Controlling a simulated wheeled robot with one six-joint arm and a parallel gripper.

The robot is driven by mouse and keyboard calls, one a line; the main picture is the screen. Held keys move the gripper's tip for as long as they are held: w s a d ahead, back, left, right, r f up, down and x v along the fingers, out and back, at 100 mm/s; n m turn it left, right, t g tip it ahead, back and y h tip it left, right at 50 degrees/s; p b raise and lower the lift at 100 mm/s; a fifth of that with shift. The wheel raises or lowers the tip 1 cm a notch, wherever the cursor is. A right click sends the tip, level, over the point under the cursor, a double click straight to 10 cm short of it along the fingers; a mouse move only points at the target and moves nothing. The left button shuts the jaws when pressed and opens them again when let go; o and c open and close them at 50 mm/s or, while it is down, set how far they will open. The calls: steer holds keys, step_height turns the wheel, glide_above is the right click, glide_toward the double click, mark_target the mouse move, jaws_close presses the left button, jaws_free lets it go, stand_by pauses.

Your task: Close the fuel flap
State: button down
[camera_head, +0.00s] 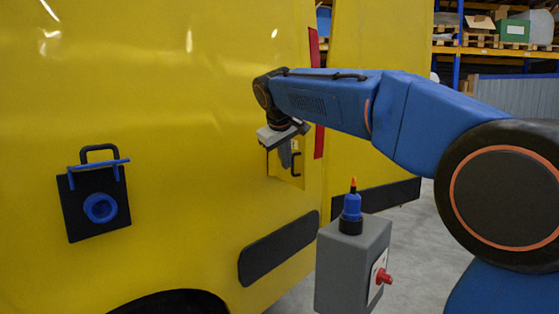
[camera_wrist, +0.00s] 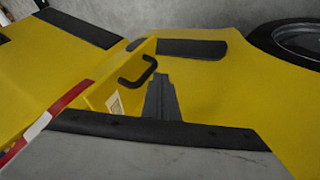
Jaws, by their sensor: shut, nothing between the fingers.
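The fuel flap (camera_head: 299,178) is a small yellow door with a black handle, on the yellow vehicle side. In the wrist view the flap (camera_wrist: 98,97) stands out from the body at an angle, open. Its black handle (camera_wrist: 148,68) and a pale label (camera_wrist: 114,104) show there. My gripper (camera_head: 286,163) is in front of the flap area and hides part of it. In the wrist view my gripper (camera_wrist: 161,78) is shut and empty, close to the right of the handle. I cannot tell whether it touches the flap.
A dark plate (camera_head: 78,212) with a blue ring and a handle is on the vehicle at left. A grey box (camera_head: 345,262) with a blue bottle-like piece (camera_head: 351,207) and a red knob (camera_head: 384,276) stands below my arm. Shelves (camera_head: 480,48) are behind at right.

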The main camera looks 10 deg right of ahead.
steer(key=shift+w+d, duration=0.15)
steer(key=shift+d, duration=0.15)
